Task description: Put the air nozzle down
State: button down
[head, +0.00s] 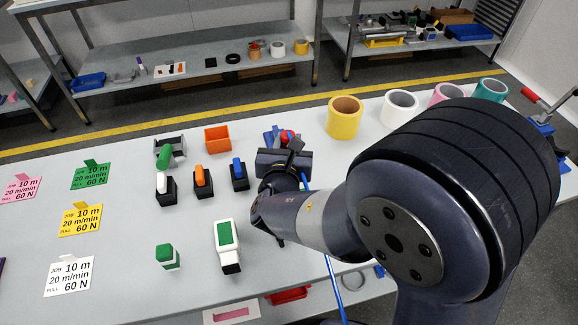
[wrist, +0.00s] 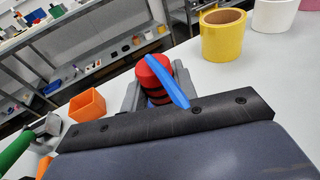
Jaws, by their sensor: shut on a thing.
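The air nozzle (wrist: 152,72) shows in the wrist view as a red and black ringed body with a blue lever across it. My gripper (wrist: 157,88) is shut on it, with a grey finger on either side. In the head view the nozzle's red part (head: 288,136) shows just beyond my dark gripper (head: 284,141), over the back part of the table. A blue hose (head: 334,275) runs from near the gripper down over the table's front edge. The nozzle's underside is hidden, so I cannot tell whether it touches the table.
An orange bin (head: 217,138) and a grey holder with a green cylinder (head: 170,150) stand left of my gripper. Several black stands, a green-and-white device (head: 227,243) and sign cards are nearer. Tape rolls, including a yellow one (head: 345,118), stand to the right.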

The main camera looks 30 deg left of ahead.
jog(key=shift+f+b, duration=0.45)
jog(key=shift+f, duration=2.55)
jog(key=shift+f+b, duration=0.25)
jog(key=shift+b, duration=0.05)
jog(key=c, duration=1.1)
grip_release()
jog(key=shift+r, duration=0.1)
